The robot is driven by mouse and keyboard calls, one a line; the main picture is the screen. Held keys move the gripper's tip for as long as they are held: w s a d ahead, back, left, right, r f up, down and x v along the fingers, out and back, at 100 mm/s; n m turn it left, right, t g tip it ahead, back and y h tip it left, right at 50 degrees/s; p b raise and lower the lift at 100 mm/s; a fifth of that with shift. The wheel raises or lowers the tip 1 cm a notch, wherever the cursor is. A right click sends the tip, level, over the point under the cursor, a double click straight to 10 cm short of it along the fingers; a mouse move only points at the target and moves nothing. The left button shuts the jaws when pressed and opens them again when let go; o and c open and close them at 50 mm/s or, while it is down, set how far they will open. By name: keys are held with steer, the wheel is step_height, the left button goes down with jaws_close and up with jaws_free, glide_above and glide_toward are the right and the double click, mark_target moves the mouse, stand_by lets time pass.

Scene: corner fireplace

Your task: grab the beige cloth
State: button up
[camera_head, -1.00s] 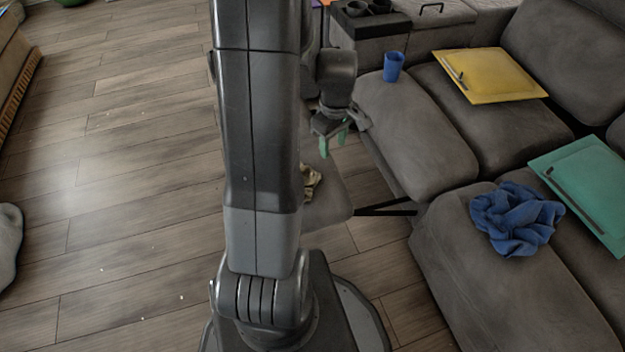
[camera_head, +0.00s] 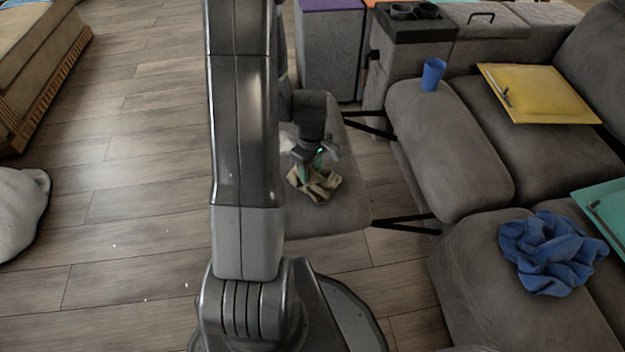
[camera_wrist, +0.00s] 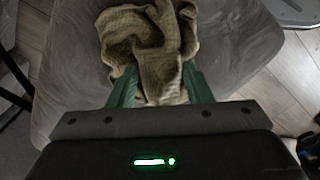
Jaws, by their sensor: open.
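The beige cloth (camera_head: 316,187) lies crumpled on a grey padded footrest (camera_head: 340,216). It also shows in the wrist view (camera_wrist: 150,50), at the top middle. My gripper (camera_head: 312,166) is right over the cloth, pointing down at it. In the wrist view its green fingers (camera_wrist: 160,85) are apart, with part of the cloth between them. I cannot tell whether the fingers touch the cloth. My arm hides the left part of the footrest in the head view.
A grey sofa on the right bears a blue cup (camera_head: 433,74), a yellow folder-like panel (camera_head: 540,92), a teal panel (camera_head: 606,208) and a blue cloth (camera_head: 550,252). The footrest's black legs reach toward the sofa. The wooden floor (camera_head: 130,200) at left is mostly clear.

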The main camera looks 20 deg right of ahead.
jaws_close()
